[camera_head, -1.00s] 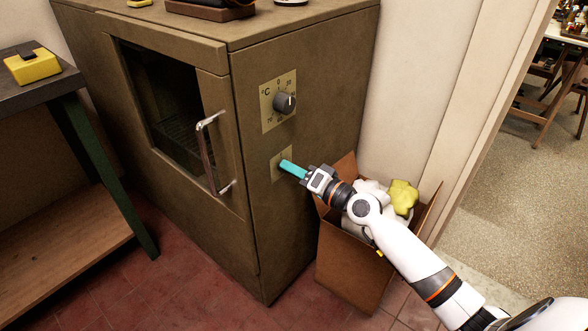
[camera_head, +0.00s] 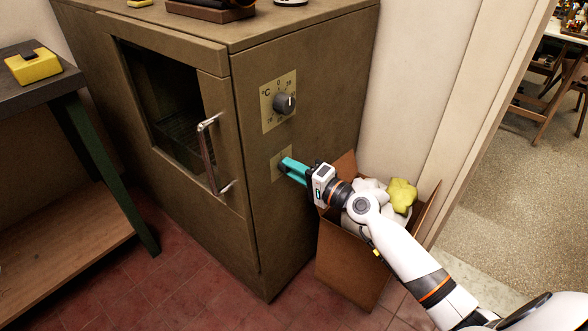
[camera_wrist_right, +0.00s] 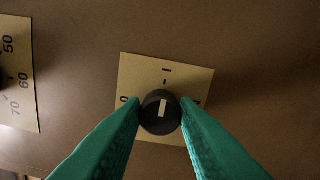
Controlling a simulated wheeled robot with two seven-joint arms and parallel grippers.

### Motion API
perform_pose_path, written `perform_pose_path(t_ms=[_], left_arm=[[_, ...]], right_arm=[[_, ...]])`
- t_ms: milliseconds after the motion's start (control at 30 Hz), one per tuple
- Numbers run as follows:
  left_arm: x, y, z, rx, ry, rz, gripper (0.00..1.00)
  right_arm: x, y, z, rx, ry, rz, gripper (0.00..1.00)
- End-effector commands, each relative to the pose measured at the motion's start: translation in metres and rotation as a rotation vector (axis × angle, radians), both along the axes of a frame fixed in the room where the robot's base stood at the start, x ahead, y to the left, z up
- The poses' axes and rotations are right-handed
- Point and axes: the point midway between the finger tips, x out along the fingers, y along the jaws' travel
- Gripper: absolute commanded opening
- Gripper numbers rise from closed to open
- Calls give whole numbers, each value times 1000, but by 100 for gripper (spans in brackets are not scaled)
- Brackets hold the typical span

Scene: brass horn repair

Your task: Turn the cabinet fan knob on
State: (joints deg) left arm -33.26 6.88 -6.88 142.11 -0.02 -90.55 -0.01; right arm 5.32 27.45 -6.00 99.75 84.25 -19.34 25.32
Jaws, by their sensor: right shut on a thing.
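The fan knob (camera_wrist_right: 153,120) is a small dark round knob with a pale pointer mark, on a pale yellow plate (camera_wrist_right: 140,72) on the cabinet's side. In the right wrist view the pointer stands nearly upright, toward the dash-like mark at the plate's top; a 0 shows at the left. My right gripper (camera_head: 284,168) has its teal fingers shut on the knob, one on each side. In the head view the fingers hide the knob, and part of its plate (camera_head: 274,173) shows. My left gripper is not in view.
The brown cabinet (camera_head: 245,75) has a larger temperature dial (camera_head: 284,104) above the fan plate and a door handle (camera_head: 207,155) to the left. An open cardboard box (camera_head: 350,270) with white and yellow contents stands below my right arm. A dark-topped table (camera_head: 45,90) stands left.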

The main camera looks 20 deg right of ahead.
Motion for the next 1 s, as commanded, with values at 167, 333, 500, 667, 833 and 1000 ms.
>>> perform_pose_path(t_ms=[167,333,500,667,833,1000], left_arm=[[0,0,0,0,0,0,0],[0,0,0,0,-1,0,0],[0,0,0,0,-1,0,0],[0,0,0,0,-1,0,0],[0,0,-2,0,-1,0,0],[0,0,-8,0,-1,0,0]], right_arm=[[0,-1,0,2,1,-2,4],[0,-1,0,1,1,-2,42],[0,-1,0,0,0,-1,49],[-1,-1,0,0,1,0,49],[-15,-7,-2,-2,2,-1,49],[-46,-22,-4,-4,4,0,49]])
